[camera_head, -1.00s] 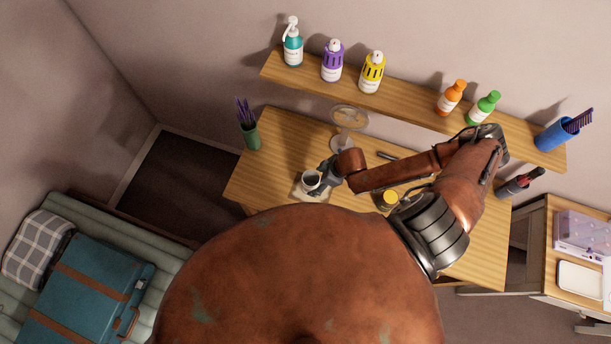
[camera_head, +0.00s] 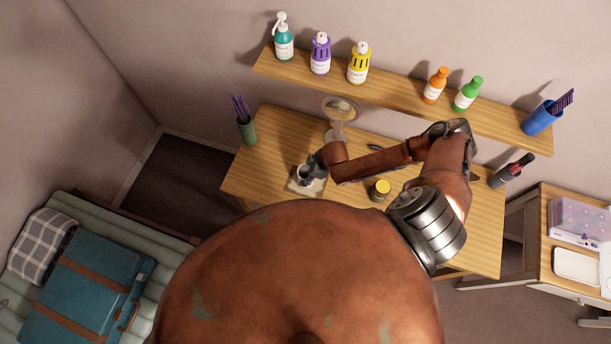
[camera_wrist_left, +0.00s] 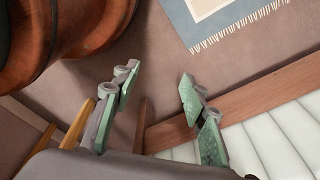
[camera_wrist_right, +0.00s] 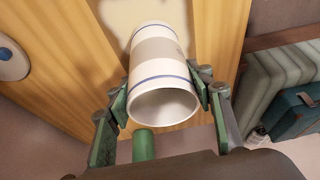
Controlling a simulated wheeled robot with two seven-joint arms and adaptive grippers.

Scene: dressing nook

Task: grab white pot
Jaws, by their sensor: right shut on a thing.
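The white pot (camera_wrist_right: 162,75), with blue stripes and a grey band, lies between the fingers of my right gripper (camera_wrist_right: 165,98) in the right wrist view. Its open mouth faces that camera. In the head view the pot (camera_head: 303,174) shows over a pale mat (camera_head: 293,186) on the wooden table, partly hidden by my right gripper (camera_head: 314,165). My right gripper is shut on the pot's sides. I cannot tell whether the pot still touches the mat. My left gripper (camera_wrist_left: 158,96) is open and empty over the floor, outside the head view.
A yellow-lidded jar (camera_head: 380,190) stands under my right forearm. A mirror (camera_head: 341,109) stands at the table's (camera_head: 262,163) back, a green vase (camera_head: 246,132) at its left corner. A shelf (camera_head: 400,98) with several bottles runs above. A bench with a teal suitcase (camera_head: 85,290) is at left.

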